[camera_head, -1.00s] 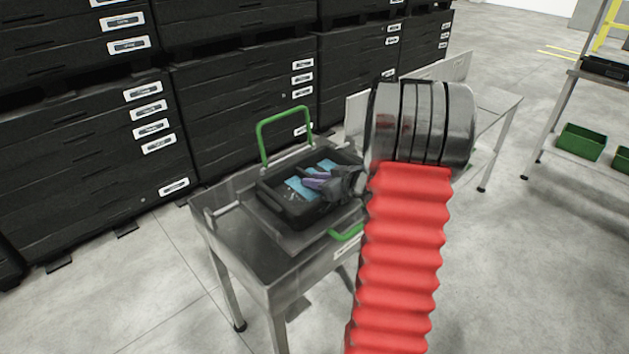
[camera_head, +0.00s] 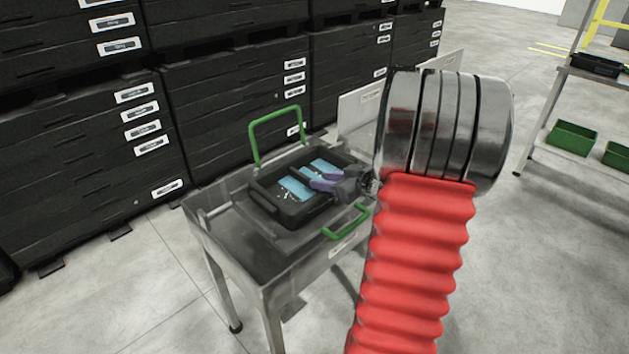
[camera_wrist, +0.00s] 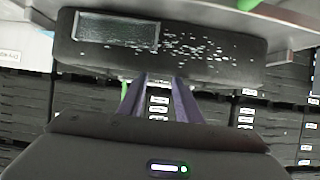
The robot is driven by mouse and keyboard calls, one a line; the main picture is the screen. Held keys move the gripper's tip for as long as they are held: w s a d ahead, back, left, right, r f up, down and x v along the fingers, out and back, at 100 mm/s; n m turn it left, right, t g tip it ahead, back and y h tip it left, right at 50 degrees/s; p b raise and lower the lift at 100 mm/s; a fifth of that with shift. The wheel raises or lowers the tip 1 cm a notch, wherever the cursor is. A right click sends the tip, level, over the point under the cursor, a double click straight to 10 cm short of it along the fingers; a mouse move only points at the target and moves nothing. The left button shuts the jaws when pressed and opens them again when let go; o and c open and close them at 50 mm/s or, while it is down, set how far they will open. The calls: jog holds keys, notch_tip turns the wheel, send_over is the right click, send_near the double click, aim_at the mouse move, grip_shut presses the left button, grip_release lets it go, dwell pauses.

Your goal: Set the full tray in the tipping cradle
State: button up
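The black tray (camera_head: 285,216) sits level on a grey plate between two green handles, which looks like the tipping cradle (camera_head: 300,240). Inside the tray lie light-blue pieces and white specks. My gripper (camera_head: 320,180) reaches from the right, its purple fingers over the tray's right part in the head view. In the wrist view my gripper (camera_wrist: 158,88) shows two spread fingers with an empty gap. The tray (camera_wrist: 215,75) fills the top of that view, beyond the fingertips. My wrist hides the tray's right end in the head view.
The tall green handle (camera_head: 276,122) stands behind the tray, and the low green handle (camera_head: 346,224) is at the front right. A steel table (camera_head: 215,240) carries them. Stacked black containers (camera_head: 235,90) stand close behind. A rack with green bins (camera_head: 573,138) is at the right.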

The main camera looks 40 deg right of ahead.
jog(key=shift+v, duration=2.3)
jog(key=w+a+r+m+g+h, duration=0.2)
jog(key=w+a+r+h, duration=0.2)
jog(key=a+r+h, duration=0.6)
jog(key=s+a+g+y, duration=0.1)
jog(key=s+a+y, duration=0.2)
jog(key=s+a, duration=0.3)
jog(key=s+a+f+n+g+y, duration=0.1)
jog(key=s+a, duration=0.5)
jog(key=a, duration=0.6)
jog(key=s+a+g+y, duration=0.3)
jog(key=s+a+y, duration=0.2)
jog(key=a, duration=0.4)
jog(key=shift+s+a+f+n+y, duration=0.3)
jog(key=shift+s+a+f, duration=0.05)
jog(key=shift+s+a, duration=0.1)
jog(key=shift+d, duration=0.15)
